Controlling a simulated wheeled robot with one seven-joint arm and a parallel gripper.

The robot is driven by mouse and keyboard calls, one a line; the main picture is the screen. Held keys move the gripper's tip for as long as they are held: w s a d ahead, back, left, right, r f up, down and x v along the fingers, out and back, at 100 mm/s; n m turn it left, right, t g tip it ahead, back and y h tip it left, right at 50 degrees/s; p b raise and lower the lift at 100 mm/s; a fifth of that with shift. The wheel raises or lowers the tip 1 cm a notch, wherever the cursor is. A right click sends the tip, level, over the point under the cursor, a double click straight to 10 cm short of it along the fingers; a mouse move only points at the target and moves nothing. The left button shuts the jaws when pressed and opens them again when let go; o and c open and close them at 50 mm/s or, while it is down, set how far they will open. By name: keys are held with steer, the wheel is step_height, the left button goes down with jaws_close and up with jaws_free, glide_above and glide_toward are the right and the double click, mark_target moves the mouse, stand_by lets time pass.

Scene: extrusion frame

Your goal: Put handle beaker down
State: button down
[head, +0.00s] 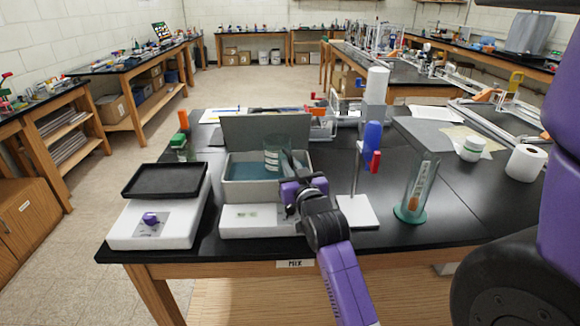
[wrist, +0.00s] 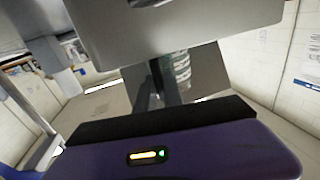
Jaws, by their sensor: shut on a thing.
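The handle beaker (head: 276,157) is clear greenish glass with white marks. In the head view it is upright at the right part of the open grey box with a blue inside (head: 238,172). I cannot tell whether it touches the box floor. My gripper (head: 291,164) reaches in from the front right and is shut on the beaker's near right side; the fingers partly hide the handle. In the wrist view the beaker (wrist: 182,70) shows its white marks just beyond the dark finger (wrist: 158,78).
The box's grey lid (head: 262,130) stands raised behind. Left is a white balance (head: 150,222) with a black tray (head: 165,180). Right are a stand with a blue and red part (head: 371,140) and a tall glass cylinder (head: 417,190) on a green base. The black tabletop between them is narrow.

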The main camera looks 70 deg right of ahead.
steer(key=shift+w+d+f, duration=0.15)
steer(key=shift+d+f, duration=0.05)
steer(key=shift+f, duration=0.1)
steer(key=shift+f+b, duration=0.3)
steer(key=shift+f, duration=0.05)
steer(key=shift+f, duration=0.2)
steer(key=c, duration=1.5)
jaws_free()
steer(key=shift+o, duration=0.2)
steer(key=shift+r, duration=0.1)
